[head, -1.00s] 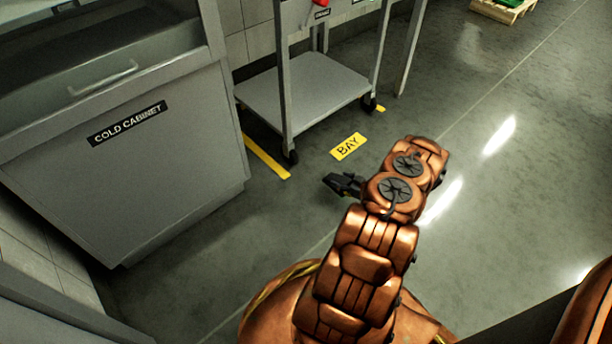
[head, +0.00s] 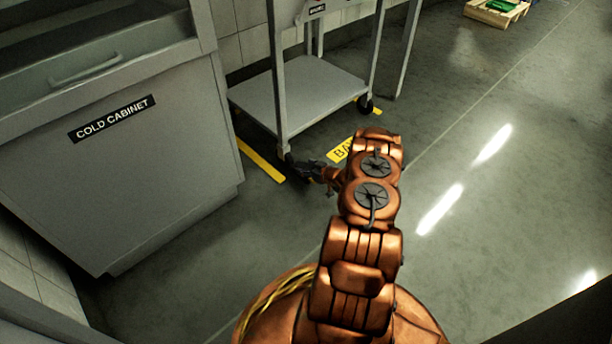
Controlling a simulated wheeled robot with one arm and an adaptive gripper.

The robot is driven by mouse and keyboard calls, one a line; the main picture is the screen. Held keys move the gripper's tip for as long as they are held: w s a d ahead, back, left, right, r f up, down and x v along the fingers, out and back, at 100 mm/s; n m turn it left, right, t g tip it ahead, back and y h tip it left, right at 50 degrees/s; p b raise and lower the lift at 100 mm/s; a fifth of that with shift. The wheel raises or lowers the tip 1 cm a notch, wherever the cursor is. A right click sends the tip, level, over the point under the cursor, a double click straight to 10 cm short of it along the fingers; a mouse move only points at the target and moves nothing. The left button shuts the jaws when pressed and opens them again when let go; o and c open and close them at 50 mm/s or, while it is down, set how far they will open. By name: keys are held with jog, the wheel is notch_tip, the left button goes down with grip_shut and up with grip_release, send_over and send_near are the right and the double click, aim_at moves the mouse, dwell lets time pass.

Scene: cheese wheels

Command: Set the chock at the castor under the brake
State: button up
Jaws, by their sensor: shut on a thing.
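A grey trolley (head: 298,97) stands on the floor beside the cold cabinet. Its near-left leg ends at a dark castor (head: 289,157), now partly hidden by my gripper. Another black castor (head: 366,105) shows under the right leg. My black gripper (head: 303,166) is low over the floor, right at the near-left castor, and is shut on the chock. The chock is too small and dark to tell apart from the fingers. I cannot tell whether it touches the castor or floor.
The cold cabinet (head: 150,170) stands close on the left. A yellow floor strip (head: 260,160) runs between it and the trolley. The yellow BAY label (head: 338,152) is partly hidden by my arm. A pallet (head: 497,13) lies far back. The floor on the right is clear.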

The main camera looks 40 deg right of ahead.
notch_tip(320, 180, down, 3)
jog(key=shift+f+b, duration=0.2)
jog(key=shift+b, duration=0.9)
jog(key=shift+r, duration=0.1)
jog(key=o, duration=1.5)
jog(key=shift+o, duration=0.2)
